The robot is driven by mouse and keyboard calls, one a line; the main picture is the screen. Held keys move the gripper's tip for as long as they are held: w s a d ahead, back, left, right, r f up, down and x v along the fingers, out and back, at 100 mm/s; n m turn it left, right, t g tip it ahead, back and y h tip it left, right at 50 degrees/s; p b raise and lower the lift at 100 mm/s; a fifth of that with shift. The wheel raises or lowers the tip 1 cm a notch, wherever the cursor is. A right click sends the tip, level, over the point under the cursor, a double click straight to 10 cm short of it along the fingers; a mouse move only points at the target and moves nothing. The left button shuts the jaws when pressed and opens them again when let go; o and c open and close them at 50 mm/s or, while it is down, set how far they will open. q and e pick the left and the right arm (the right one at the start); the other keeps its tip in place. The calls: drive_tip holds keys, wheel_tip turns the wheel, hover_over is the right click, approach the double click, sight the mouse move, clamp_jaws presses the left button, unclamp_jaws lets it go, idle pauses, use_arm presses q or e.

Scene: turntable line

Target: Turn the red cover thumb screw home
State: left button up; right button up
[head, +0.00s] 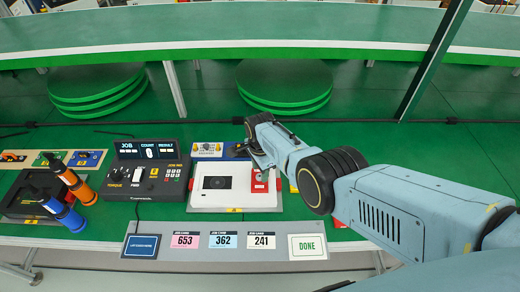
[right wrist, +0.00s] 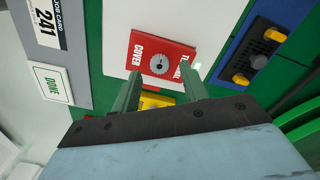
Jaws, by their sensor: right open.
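The red cover (right wrist: 142,46) is a red plate with white lettering, lying on a white unit (head: 212,199). It also shows in the head view (head: 259,187), just below my right gripper. The thumb screw (right wrist: 159,64) is a round grey knurled knob on the cover. My right gripper (right wrist: 162,92) is open and empty. Its two green fingers point toward the knob, with the knob ahead of the gap between the tips and no finger around it. In the head view my right gripper (head: 261,166) partly hides the cover. My left gripper is not in view.
Job cards and a DONE card (head: 307,246) lie along the front edge. A blue block with yellow knobs (right wrist: 262,52) sits beside the unit.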

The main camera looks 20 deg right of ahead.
sight(260, 176)
wheel_tip(260, 176, up, 12)
drive_tip(key=p, duration=0.5)
idle(0.3)
